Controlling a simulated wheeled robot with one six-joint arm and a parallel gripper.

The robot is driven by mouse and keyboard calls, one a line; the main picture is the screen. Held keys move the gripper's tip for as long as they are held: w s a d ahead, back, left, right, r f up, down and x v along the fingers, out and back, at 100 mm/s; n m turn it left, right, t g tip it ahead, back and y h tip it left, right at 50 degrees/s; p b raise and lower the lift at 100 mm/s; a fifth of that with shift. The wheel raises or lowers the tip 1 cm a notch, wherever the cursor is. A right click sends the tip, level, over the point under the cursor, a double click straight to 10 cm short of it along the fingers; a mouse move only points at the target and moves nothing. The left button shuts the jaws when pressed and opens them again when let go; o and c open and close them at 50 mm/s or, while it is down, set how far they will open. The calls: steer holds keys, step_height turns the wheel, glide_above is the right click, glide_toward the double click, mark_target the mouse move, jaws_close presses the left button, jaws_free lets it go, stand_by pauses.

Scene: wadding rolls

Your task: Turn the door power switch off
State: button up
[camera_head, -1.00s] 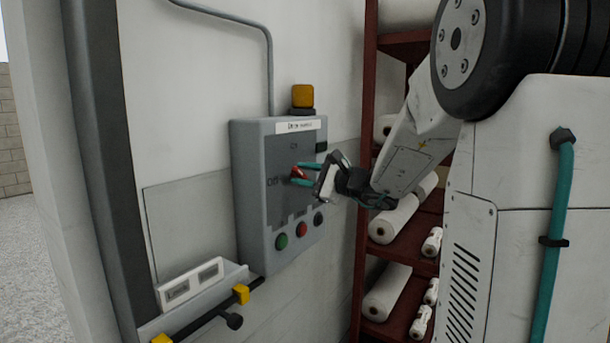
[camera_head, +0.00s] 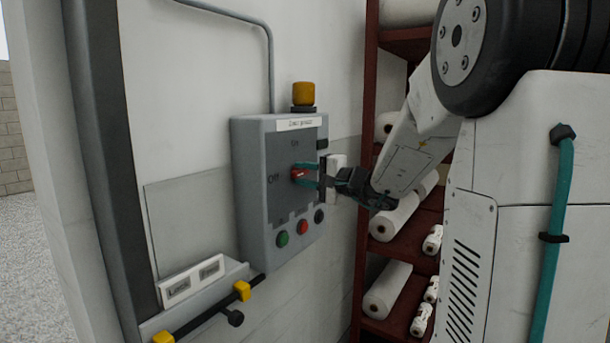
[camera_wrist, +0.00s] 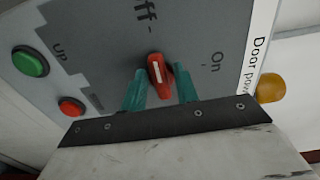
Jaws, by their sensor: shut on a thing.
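The door power switch is a red knob (camera_head: 298,174) with a white line, on the grey control box (camera_head: 250,215). The "Off" label is to its left and "On" is above it. My gripper (camera_head: 304,174) is shut on the knob, with teal fingers on either side. In the wrist view the knob (camera_wrist: 158,72) sits between the fingertips (camera_wrist: 161,88). Its white line points roughly toward the "Off" mark at the top of that view, and "On" is off to the right.
A green button (camera_head: 282,240), a red button (camera_head: 302,227) and a dark button (camera_head: 319,216) sit below the knob. A yellow lamp (camera_head: 303,94) tops the box. A dark red shelf (camera_head: 428,220) with white rolls stands to the right. A ledge (camera_head: 205,290) juts out at lower left.

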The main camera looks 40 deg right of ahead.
stand_by(0.5)
steer(key=o, duration=0.7)
steer(key=shift+a, duration=0.1)
steer(key=v, duration=0.8)
steer(key=shift+w, duration=0.1)
